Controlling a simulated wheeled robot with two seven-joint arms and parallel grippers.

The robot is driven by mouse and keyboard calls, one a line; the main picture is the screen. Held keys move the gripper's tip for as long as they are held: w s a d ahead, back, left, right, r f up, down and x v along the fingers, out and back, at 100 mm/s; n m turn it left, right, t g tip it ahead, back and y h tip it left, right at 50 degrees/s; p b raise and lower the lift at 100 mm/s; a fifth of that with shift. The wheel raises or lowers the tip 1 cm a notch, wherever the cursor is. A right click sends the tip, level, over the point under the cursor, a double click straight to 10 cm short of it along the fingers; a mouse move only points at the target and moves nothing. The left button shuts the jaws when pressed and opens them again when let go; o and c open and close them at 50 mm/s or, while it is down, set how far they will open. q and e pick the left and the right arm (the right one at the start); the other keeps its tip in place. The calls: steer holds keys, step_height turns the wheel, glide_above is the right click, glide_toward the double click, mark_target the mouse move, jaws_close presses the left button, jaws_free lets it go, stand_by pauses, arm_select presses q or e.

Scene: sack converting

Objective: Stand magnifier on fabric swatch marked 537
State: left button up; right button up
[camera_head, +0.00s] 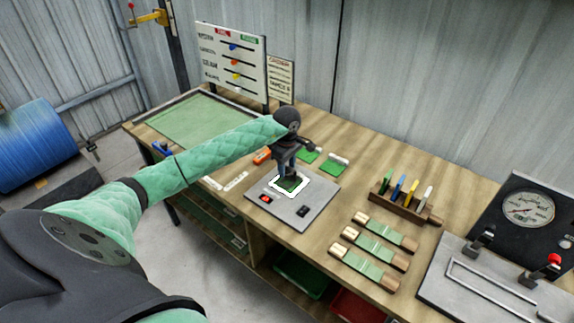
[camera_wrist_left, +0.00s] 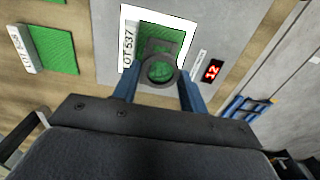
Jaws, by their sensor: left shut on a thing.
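My left gripper (camera_head: 286,168) points down over the grey plate. In the left wrist view its blue fingers (camera_wrist_left: 160,76) are shut on the magnifier (camera_wrist_left: 160,66), a dark frame with a round lens that shows green. The fabric swatch marked 537 (camera_wrist_left: 174,32) is green with a white border and lies on the plate; it also shows in the head view (camera_head: 291,187). The magnifier is over the swatch, and its frame overlaps the green part. I cannot tell whether it touches the cloth. My right gripper is not in view.
The grey plate (camera_head: 316,203) has a red display (camera_wrist_left: 212,70). Two other green swatches (camera_head: 308,156) with white labels lie behind it. Green rolls (camera_head: 375,250), a pen rack (camera_head: 405,203) and a gauge (camera_head: 528,208) stand to the right. A sign board (camera_head: 232,62) stands behind.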

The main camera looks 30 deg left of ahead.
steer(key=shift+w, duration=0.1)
arm_select(q)
steer(key=shift+f, duration=0.15)
steer(key=o, duration=1)
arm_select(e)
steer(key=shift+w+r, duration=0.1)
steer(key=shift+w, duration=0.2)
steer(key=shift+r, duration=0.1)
